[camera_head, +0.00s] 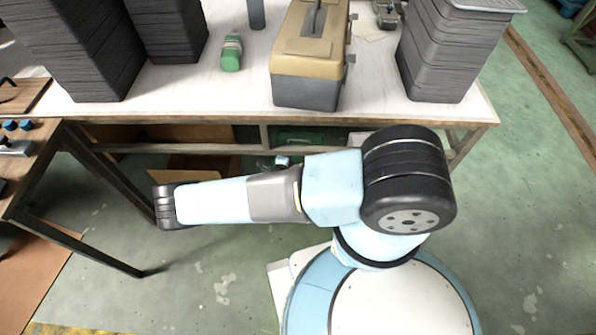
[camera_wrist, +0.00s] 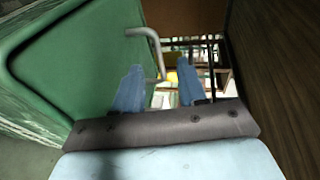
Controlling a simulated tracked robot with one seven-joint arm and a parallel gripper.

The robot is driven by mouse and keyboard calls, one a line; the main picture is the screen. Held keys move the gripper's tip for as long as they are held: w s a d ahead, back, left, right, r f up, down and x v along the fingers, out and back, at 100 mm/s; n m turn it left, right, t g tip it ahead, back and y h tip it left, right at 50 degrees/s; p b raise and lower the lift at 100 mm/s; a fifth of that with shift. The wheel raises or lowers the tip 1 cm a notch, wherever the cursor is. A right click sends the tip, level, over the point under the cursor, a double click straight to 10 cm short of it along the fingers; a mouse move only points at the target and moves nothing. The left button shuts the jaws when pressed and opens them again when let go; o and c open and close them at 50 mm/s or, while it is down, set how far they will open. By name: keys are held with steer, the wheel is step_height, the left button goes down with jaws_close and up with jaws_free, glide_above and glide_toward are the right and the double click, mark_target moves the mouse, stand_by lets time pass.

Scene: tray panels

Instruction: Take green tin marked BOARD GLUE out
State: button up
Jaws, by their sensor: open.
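A green, roughly cylindrical item (camera_head: 231,55) with a pale band is on the white tabletop in the head view. No lettering on it is readable, so I cannot tell whether it is the BOARD GLUE tin. In the wrist view my gripper (camera_wrist: 160,88) has its two blue fingers apart. A bent grey metal handle (camera_wrist: 146,34) stands out by a large green panel (camera_wrist: 80,60) on the left, and its lower end shows between the fingers. I cannot tell whether they touch it. No marked tin shows in the wrist view.
The worktable (camera_head: 190,90) carries stacks of dark trays (camera_head: 435,55) and a tan-and-grey toolbox (camera_head: 310,65). A shelf space under it holds a green thing (camera_head: 305,136). A brown wall (camera_wrist: 270,80) stands close on the right in the wrist view.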

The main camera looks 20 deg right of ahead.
steer(key=shift+f+x, duration=0.15)
steer(key=shift+x, duration=1.8)
steer(key=shift+f+x, duration=0.1)
steer(key=shift+x, duration=1.85)
steer(key=shift+s, duration=0.1)
steer(key=shift+c, duration=0.5)
jaws_close()
